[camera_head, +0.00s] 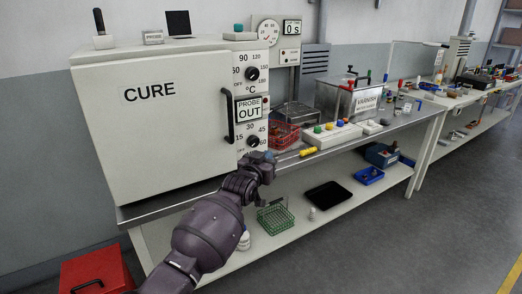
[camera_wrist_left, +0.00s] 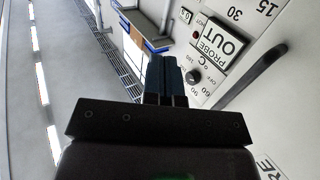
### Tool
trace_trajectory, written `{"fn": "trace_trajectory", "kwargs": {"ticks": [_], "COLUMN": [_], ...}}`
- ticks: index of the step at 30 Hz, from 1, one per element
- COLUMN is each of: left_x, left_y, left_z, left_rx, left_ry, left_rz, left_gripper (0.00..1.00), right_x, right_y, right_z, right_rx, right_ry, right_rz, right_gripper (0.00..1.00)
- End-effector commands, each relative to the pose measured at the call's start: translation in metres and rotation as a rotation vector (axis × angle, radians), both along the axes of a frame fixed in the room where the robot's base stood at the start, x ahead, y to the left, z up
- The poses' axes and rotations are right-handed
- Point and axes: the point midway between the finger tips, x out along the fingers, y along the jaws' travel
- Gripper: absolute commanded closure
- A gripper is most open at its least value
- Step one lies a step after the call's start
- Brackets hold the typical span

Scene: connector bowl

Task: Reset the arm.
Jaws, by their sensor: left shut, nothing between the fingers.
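My left arm comes in from the bottom of the head view, and its gripper (camera_head: 262,158) is at the front edge of the bench, just below the cure oven's control panel (camera_head: 251,105). In the left wrist view the two dark fingers of this gripper (camera_wrist_left: 164,72) lie close together, shut, with nothing seen between them. The wrist view is turned on its side and shows the oven panel and its dark handle (camera_wrist_left: 250,78) to the right of the fingers. My right gripper is not in view.
The white CURE oven (camera_head: 150,125) stands at the left of the bench, its door shut. A red basket (camera_head: 284,136), a yellow-handled tool (camera_head: 307,152) and a VARNISH tank (camera_head: 367,100) are to the right. A green basket (camera_head: 275,219) and black tray (camera_head: 328,195) are on the shelf below.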

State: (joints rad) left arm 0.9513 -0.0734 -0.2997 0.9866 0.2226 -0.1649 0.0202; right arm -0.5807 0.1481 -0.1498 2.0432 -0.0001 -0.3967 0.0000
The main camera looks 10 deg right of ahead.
Motion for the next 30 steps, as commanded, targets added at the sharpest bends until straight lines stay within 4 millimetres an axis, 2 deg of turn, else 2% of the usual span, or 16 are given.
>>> {"fn": "trace_trajectory", "kwargs": {"ticks": [2,6,9,13,17,20,26,30], "left_x": [-0.002,-0.008,-0.013,-0.024,-0.038,-0.052,-0.091,-0.124], "left_y": [-0.002,-0.004,0.003,0.025,0.054,0.081,0.143,0.184], "left_z": [0.007,0.043,0.065,0.067,0.054,0.037,-0.013,-0.049], "left_rx": [0.011,0.007,0.001,-0.005,-0.008,-0.007,0.007,0.026], "left_ry": [-0.008,-0.065,-0.106,-0.123,-0.122,-0.11,-0.061,-0.017], "left_rz": [-0.002,-0.01,-0.004,0.02,0.056,0.09,0.172,0.229], "left_gripper": [1.0,1.0,1.0,1.0,1.0,1.0,1.0,1.0], "right_x": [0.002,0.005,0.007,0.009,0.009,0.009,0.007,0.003], "right_y": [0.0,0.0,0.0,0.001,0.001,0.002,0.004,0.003], "right_z": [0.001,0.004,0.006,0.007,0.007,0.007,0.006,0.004], "right_rx": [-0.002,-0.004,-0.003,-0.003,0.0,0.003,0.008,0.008], "right_ry": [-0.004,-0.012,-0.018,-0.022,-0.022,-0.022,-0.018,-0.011], "right_rz": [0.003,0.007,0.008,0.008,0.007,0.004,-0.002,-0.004], "right_gripper": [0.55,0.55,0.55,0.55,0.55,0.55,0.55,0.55]}}
